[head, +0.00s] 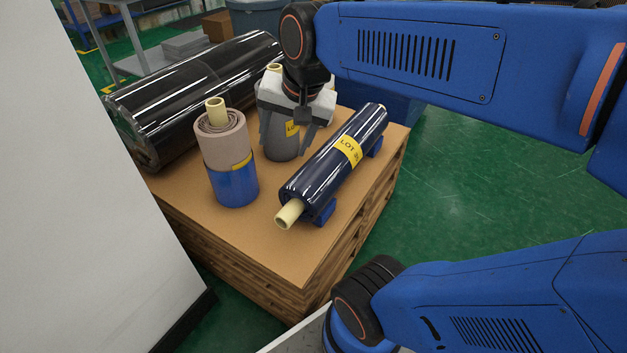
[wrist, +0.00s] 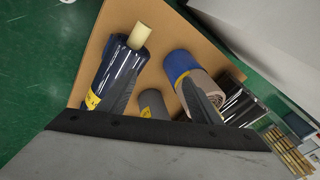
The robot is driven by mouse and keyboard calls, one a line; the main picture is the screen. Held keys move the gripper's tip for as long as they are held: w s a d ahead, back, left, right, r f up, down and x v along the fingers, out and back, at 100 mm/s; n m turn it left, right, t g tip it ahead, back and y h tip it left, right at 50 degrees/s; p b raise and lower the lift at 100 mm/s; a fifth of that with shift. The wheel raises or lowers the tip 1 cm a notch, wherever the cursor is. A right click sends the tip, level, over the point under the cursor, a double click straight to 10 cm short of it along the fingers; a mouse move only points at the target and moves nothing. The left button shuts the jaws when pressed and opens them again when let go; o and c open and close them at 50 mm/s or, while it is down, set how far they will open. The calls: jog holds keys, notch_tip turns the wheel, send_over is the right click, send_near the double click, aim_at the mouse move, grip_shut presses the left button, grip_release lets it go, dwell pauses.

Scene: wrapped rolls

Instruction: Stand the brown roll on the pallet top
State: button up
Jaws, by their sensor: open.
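The brown roll (head: 222,143) stands upright on the pallet top (head: 262,238) at the left. Its lower half is blue, a yellow label sits at the join, and a pale core sticks up from it. The grey roll has a yellow label and also shows between the fingers in the wrist view (wrist: 152,103). My gripper hides part of it, and I cannot tell if they touch.
A shiny navy roll (head: 322,172) with a yellow label lies on blue supports (head: 325,211) along the right side. Large black rolls (head: 195,92) lie at the back left. Bare cardboard shows at the pallet's front. A white panel (head: 75,200) stands close on the left.

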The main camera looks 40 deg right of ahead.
jog(key=s+d+f+n, duration=0.1)
jog(key=s+f+n, duration=0.5)
jog(key=s+n, duration=0.2)
jog(key=shift+s+d+f+h, duration=0.15)
jog(key=shift+s+h, duration=0.15)
jog(key=shift+s, duration=0.05)
dwell(0.8)
